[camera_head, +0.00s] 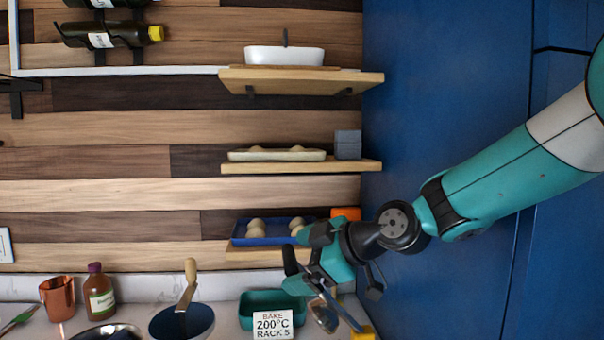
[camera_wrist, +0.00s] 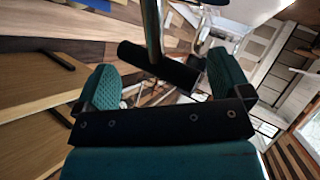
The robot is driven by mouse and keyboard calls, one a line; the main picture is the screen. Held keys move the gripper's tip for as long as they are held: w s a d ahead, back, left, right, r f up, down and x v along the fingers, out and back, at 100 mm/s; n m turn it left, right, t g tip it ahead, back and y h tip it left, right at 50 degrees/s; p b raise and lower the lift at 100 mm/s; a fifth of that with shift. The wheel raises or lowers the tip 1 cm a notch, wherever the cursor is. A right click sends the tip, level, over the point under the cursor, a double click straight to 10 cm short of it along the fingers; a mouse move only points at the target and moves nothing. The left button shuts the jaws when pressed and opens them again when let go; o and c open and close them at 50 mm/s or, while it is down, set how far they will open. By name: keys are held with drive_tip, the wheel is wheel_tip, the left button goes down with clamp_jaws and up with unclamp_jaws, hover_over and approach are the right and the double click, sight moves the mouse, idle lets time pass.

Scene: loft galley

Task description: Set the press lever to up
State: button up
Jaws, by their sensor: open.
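In the wrist view a black bar-shaped handle (camera_wrist: 160,66) on a bright metal rod (camera_wrist: 152,25) lies across the gap between my fingers, near their tips. It looks like the press lever's grip. My gripper (camera_wrist: 163,82) is open, with a teal pad on each side of the handle; I cannot tell whether either touches it. In the head view my gripper (camera_head: 312,254) is low at the right, in front of the lowest shelf. A dark piece beside its fingers may be the same handle (camera_head: 290,261). Most of the press is hidden behind my gripper, so the lever's setting is unclear.
A blue tray (camera_head: 250,241) sits on the lowest shelf behind my gripper. A blue wall (camera_head: 440,110) stands at the right.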

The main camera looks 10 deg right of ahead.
wheel_tip(320, 180, up, 18)
drive_tip(key=b, duration=0.1)
drive_tip(key=shift+b, duration=0.3)
